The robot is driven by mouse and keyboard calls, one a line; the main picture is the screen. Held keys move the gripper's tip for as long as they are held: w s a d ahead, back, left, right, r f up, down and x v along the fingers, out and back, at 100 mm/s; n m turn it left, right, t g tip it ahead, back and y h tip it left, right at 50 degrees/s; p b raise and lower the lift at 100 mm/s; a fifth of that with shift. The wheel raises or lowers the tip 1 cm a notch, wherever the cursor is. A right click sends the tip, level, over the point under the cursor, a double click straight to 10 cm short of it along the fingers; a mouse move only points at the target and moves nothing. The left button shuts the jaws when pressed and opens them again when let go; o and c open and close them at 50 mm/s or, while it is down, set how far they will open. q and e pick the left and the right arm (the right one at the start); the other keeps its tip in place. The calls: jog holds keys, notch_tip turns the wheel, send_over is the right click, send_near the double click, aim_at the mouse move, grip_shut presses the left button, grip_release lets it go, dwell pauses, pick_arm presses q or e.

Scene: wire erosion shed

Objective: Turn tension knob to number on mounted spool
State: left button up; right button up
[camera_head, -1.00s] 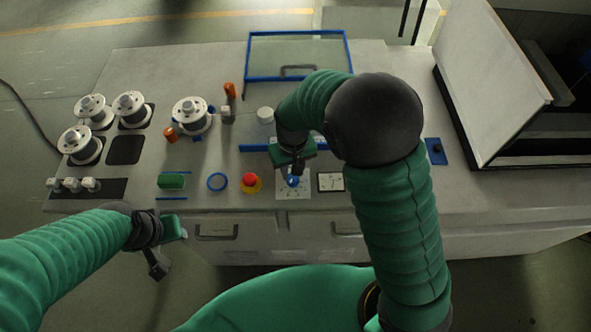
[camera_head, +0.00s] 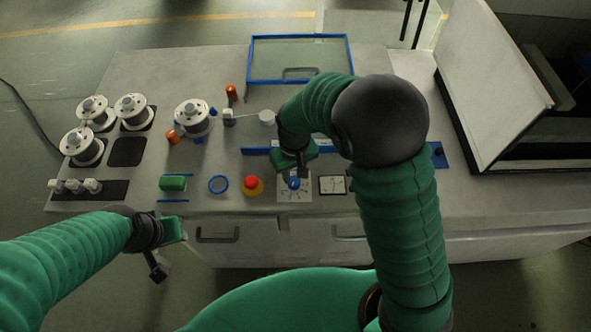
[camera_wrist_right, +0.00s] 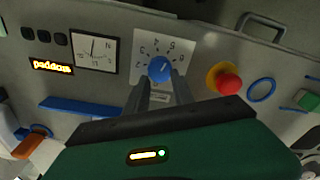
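The tension knob (camera_head: 294,184) is a blue round knob on a white numbered dial plate (camera_head: 283,197) at the bench's front. In the right wrist view the blue knob (camera_wrist_right: 160,68) stands just beyond my right fingertips, and numbers ring it on the plate (camera_wrist_right: 141,42). My right gripper (camera_wrist_right: 161,84) is open, its two fingers apart and empty; whether they touch the knob I cannot tell. In the head view my right gripper (camera_head: 304,172) is just above the knob. The mounted spool (camera_head: 192,118) sits left of centre; its number is not readable. My left gripper (camera_head: 165,250) hangs before the bench.
A red button (camera_head: 251,182) on yellow and a blue ring (camera_head: 218,184) are left of the dial. A square gauge (camera_head: 332,185) is right of it. Several other spools (camera_head: 82,147) stand at the left. A blue-framed clear panel (camera_head: 300,37) is at the back.

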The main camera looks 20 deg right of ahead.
jog(key=r, duration=0.4)
jog(key=shift+a+r, duration=0.2)
jog(key=shift+r, duration=0.2)
pick_arm(q)
jog(key=shift+w+a+f, duration=0.1)
jog(key=shift+w+f, duration=0.5)
jog(key=shift+w, duration=0.1)
pick_arm(e)
notch_tip(320, 180, up, 12)
jog(key=shift+s+d, duration=0.3)
jog(key=shift+s, duration=0.05)
pick_arm(q)
jog(key=shift+s, duration=0.15)
pick_arm(e)
jog(key=shift+s+a, duration=0.1)
jog(key=m+t, duration=0.1)
send_near(292, 179)
jog(key=s+d+r, duration=0.1)
jog(key=s+d, duration=0.3)
jog(key=d, duration=0.1)
pick_arm(q)
jog(key=shift+a, duration=0.1)
pick_arm(e)
jog(key=s+d+f+t, duration=0.1)
jog(key=s+d+f, duration=0.1)
jog(key=s+f, duration=0.1)
jog(key=shift+s+f+m, duration=0.25)
jog(key=shift+s+m, duration=0.15)
jog(key=shift+s, duration=0.35)
jog(key=shift+s+d, duration=0.1)
